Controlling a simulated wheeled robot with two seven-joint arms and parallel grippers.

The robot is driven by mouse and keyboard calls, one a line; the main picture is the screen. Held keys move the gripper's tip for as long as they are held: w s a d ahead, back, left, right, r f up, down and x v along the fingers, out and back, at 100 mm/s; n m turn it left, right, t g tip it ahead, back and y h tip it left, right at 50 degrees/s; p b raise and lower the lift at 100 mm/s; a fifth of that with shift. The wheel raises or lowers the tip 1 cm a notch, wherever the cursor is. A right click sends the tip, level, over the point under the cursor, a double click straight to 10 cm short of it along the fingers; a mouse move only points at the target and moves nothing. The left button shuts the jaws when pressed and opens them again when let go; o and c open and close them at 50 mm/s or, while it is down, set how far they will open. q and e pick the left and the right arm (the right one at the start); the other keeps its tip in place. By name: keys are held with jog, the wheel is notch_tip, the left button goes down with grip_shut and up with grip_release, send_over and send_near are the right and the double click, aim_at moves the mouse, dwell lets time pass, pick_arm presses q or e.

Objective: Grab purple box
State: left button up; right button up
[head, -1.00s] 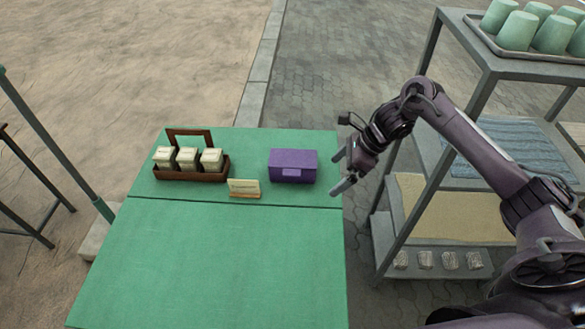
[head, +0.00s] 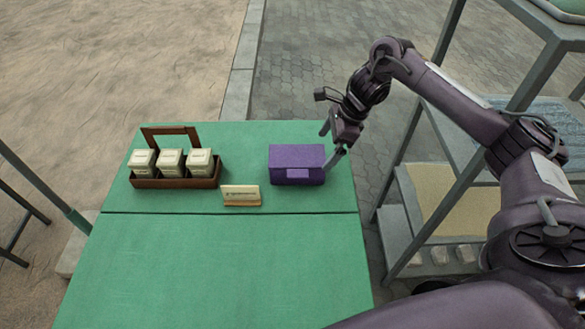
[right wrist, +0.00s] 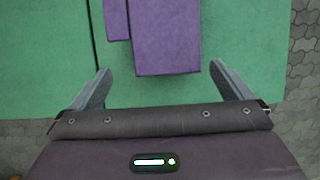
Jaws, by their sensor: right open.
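The purple box (head: 297,164) sits on the far part of the green table (head: 215,265), near its right edge, with a lighter purple latch tab on its front. My right gripper (head: 331,143) is at the right end of the box, with its two fingers spread apart. In the right wrist view the box (right wrist: 166,38) lies ahead, with its near end between the lines of the open fingers (right wrist: 158,82). Nothing is between the fingertips at their bases. My left gripper is not in view.
A brown wooden caddy (head: 172,183) with three pale lidded jars stands left of the box. A small cream card on a wooden stand (head: 241,194) is between them. A grey metal shelf rack (head: 437,150) stands to the right. The near table half is clear.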

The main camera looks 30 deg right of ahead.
aim_at(318, 155)
jog(key=shift+w+f+b, duration=0.35)
jog(key=shift+w+f, duration=0.3)
jog(key=shift+f, duration=0.35)
jog(key=shift+w+a+f, duration=0.1)
jog(key=shift+a+f, duration=0.1)
jog(key=shift+f, duration=0.1)
jog(key=shift+a+f, duration=0.2)
jog(key=shift+f, duration=0.1)
jog(key=x, duration=0.2)
jog(key=p+x, duration=0.1)
jog(key=x, duration=0.2)
jog(key=shift+w+a, duration=0.15)
jog(key=shift+a, duration=0.3)
jog(key=shift+f, duration=0.35)
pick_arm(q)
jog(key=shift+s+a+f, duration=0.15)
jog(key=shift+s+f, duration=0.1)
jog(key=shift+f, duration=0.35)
pick_arm(e)
jog(key=shift+c, duration=0.3)
jog(key=c, duration=1)
jog(key=shift+r, duration=0.1)
jog(key=shift+c, duration=0.4)
